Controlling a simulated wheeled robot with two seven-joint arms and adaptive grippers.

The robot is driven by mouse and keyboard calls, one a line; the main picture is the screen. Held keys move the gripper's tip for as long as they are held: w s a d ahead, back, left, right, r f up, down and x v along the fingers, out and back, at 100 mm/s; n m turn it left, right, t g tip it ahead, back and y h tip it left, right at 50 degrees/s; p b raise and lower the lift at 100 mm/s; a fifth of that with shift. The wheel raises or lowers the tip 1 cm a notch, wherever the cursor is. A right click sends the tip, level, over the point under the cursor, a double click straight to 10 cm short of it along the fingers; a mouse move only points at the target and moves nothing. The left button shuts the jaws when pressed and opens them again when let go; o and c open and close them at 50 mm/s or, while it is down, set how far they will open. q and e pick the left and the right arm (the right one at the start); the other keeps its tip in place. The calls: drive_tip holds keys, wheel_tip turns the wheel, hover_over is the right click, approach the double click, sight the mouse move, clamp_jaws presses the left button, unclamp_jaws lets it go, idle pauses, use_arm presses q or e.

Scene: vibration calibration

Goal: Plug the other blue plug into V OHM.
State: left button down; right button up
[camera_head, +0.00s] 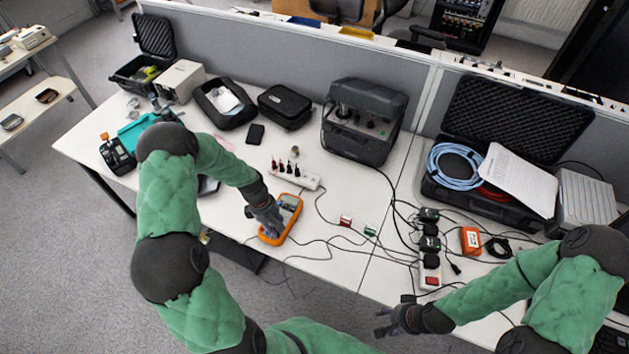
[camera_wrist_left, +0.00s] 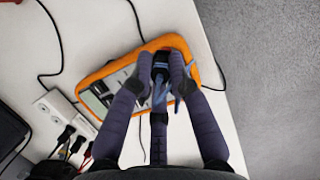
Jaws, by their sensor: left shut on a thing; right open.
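The orange multimeter (camera_head: 291,202) lies on the white table, and its orange rim also shows in the left wrist view (camera_wrist_left: 103,74). My left gripper (camera_head: 268,231) is over the lower end of the multimeter. In the left wrist view its fingers (camera_wrist_left: 165,65) are shut on a dark and blue plug (camera_wrist_left: 160,62) at the socket end. The V OHM socket is hidden by the fingers and plug, and I cannot tell whether the plug is seated. My right gripper (camera_head: 387,320) is open and empty by the table's front edge, away from the multimeter.
A white power strip (camera_head: 304,180) with several leads stands just behind the multimeter. Black cables (camera_head: 320,242) run across the table to the right. A dark equipment case (camera_head: 365,120) stands behind. Black power adapters (camera_head: 429,243) and an orange box (camera_head: 470,240) lie right.

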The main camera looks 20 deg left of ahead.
use_arm(q)
drive_tip(key=shift+s+f, duration=0.1)
drive_tip(key=shift+f+b, duration=0.35)
idle(0.6)
drive_tip(key=shift+b+x, duration=0.8)
drive_tip(key=shift+b, duration=0.15)
idle(3.0)
drive_tip(key=c, duration=1.1)
unclamp_jaws()
drive_tip(key=shift+a, duration=0.1)
drive_tip(key=shift+r, duration=0.15)
